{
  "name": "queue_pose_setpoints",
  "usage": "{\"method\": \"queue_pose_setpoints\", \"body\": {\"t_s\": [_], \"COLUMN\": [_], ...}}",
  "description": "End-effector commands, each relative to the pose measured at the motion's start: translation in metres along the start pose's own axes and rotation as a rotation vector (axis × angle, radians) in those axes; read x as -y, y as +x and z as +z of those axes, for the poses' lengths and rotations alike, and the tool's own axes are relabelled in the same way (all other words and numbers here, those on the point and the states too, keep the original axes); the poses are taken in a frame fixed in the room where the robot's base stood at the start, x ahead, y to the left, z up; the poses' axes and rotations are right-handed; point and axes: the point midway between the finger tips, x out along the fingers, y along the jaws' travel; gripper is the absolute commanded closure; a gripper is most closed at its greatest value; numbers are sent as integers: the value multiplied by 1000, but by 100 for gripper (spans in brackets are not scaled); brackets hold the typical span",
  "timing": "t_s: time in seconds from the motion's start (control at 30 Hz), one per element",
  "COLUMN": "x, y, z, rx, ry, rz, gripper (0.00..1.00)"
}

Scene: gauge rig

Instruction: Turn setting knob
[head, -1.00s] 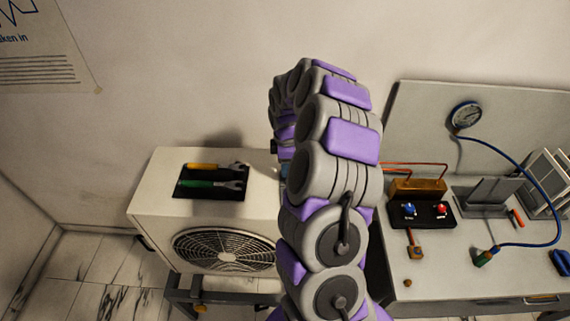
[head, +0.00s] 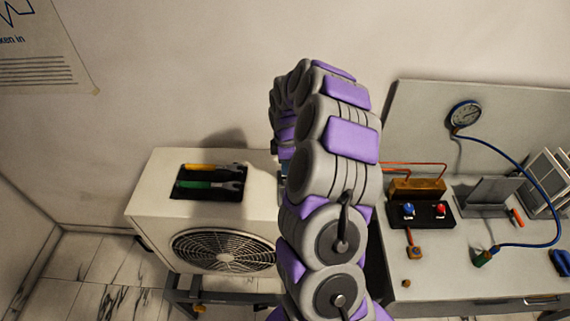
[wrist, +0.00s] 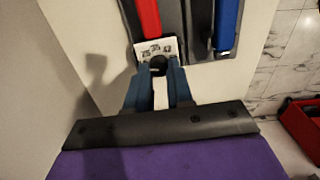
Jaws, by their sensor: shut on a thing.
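A small black round knob (wrist: 158,64) sits in front of a white label plate (wrist: 155,48) with small dark pictures on it. In the wrist view, the two blue fingers of my gripper (wrist: 157,73) are shut on the knob, one on each side. The knob's pointer and setting cannot be made out. In the head view my arm covers the gripper and the knob. The white fan unit (head: 150,216) stands to the left of my arm.
A red handle (wrist: 149,18) and a blue handle (wrist: 226,25) lie just beyond the plate. The fan unit carries tools in a dark tray (head: 208,194). A bench (head: 440,270) at right holds a gauge (head: 465,115) with a blue hose (head: 548,205). A red bin (wrist: 300,130) is at right.

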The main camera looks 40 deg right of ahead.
Motion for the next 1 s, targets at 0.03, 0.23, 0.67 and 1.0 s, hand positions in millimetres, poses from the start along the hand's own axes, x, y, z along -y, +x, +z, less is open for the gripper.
{"method": "queue_pose_setpoints", "body": {"t_s": [0.03,0.23,0.67,1.0], "x": [0,0,1,1], "y": [1,2,4,4], "z": [0,-1,-2,-3], "rx": [0,2,4,4], "ry": [1,27,308,632], "rz": [-1,-1,-2,-3], "gripper": [100,100,100,100]}}
